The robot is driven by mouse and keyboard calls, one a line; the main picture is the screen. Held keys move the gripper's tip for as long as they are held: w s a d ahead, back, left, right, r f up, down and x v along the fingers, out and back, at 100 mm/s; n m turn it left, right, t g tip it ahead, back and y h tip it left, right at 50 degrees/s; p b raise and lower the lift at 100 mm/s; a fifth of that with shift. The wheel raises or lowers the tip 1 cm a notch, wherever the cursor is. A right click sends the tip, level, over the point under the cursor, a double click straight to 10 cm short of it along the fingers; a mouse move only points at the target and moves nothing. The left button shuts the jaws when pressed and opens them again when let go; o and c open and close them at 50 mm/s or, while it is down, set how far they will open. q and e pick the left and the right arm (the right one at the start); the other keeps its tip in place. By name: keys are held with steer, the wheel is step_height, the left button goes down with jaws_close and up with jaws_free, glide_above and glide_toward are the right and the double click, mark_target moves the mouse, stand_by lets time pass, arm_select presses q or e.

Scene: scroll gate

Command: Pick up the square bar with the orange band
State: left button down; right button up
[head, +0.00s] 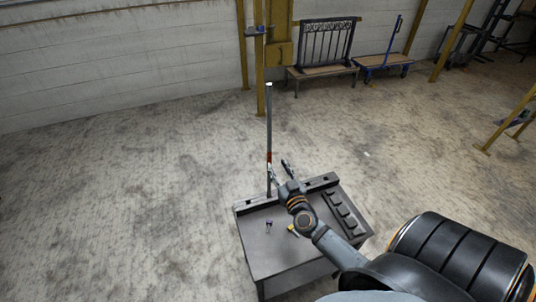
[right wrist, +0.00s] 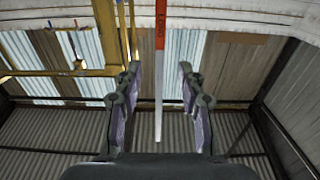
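The square bar (head: 269,120) stands upright, a slim grey bar at the back left part of the table. Its orange band (head: 269,157) is just above the level of my right gripper. My right gripper (head: 279,169) is open, its fingers close to the bar below the band. In the right wrist view the bar (right wrist: 159,90) runs down the picture between the two open fingers (right wrist: 158,85), touching neither. The orange band shows there at the top. Whether the bar is fully within the fingers' depth I cannot tell. My left gripper is not in view.
The dark table (head: 270,245) carries a raised back rail, a slotted black block (head: 345,212) at right, and small purple (head: 268,224) and yellow (head: 291,228) items. A yellow post (head: 260,70), a black gate panel (head: 326,42) and a blue trolley (head: 383,60) stand behind. Floor around is clear.

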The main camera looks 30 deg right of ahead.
mark_target(270, 150)
steer(key=x, duration=0.3)
steer(key=shift+r, duration=0.1)
steer(key=shift+w+d+f, duration=0.1)
steer(key=shift+w+f, duration=0.05)
steer(key=shift+w, duration=0.25)
steer(key=shift+w+d+f, duration=0.1)
steer(key=shift+w+f, duration=0.05)
steer(key=shift+w, duration=0.3)
steer(key=shift+w+d+r, duration=0.2)
steer(key=shift+w+r, duration=0.4)
steer(key=shift+w, duration=0.05)
steer(key=x, duration=0.3)
steer(key=shift+w, duration=0.35)
steer(key=shift+c, duration=0.4)
steer(key=shift+s, duration=0.2)
steer(key=c, duration=0.5)
steer(key=shift+c, duration=1.1)
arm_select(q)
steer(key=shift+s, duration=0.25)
arm_select(e)
jaws_close()
